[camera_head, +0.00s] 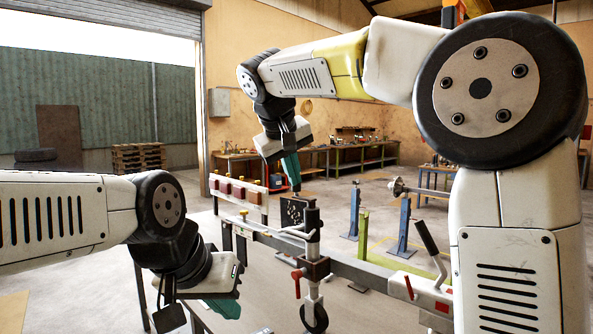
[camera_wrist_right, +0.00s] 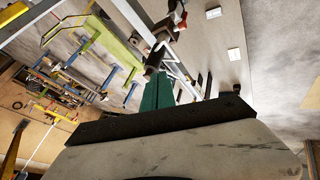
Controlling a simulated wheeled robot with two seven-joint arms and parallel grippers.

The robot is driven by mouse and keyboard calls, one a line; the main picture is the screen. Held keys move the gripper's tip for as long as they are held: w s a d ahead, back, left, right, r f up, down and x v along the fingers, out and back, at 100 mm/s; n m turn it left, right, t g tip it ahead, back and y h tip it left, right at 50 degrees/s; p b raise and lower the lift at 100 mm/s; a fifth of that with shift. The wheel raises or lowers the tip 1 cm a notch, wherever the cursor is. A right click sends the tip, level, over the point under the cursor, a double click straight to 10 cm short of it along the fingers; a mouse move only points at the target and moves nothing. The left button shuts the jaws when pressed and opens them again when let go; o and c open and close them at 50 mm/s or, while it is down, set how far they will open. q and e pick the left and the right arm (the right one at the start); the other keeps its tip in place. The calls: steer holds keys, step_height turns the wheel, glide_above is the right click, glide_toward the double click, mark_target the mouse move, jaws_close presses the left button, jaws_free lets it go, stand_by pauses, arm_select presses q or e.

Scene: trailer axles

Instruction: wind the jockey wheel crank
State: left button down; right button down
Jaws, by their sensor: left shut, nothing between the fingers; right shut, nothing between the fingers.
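The jockey wheel stands upright at the middle of the head view, with a dark tube (camera_head: 312,228), a black wheel (camera_head: 314,317) and a red-handled clamp (camera_head: 297,281). A pale bent rod (camera_head: 292,232), possibly its crank, shows beside the tube. My right gripper (camera_head: 293,184) points down, shut and empty, above and just left of the tube top. In the right wrist view its green fingers (camera_wrist_right: 158,78) are together, near the end of a grey tube (camera_wrist_right: 155,57); contact cannot be told. My left gripper (camera_head: 228,312) is low at the left, shut and empty, its fingers partly hidden.
The trailer frame (camera_head: 352,272) runs behind the jockey wheel. A lever with a black grip (camera_head: 427,237) rises at its right. A board with red lights (camera_head: 238,190) stands behind. Blue stands (camera_head: 404,228) and workbenches (camera_head: 362,153) are farther back.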

steer(key=a+f+m+g+y, duration=0.2)
steer(key=a+f+g+y, duration=0.4)
steer(key=f+y, duration=0.45)
steer(key=w+d+r+m+t+y, duration=0.35)
steer(key=w+d+m+t, duration=0.85)
steer(key=w+d, duration=0.6)
steer(key=w+a+m, duration=0.1)
steer(key=w+a, duration=0.3)
steer(key=a, duration=0.5)
steer(key=shift+a+g, duration=0.3)
steer(key=shift+a, duration=0.05)
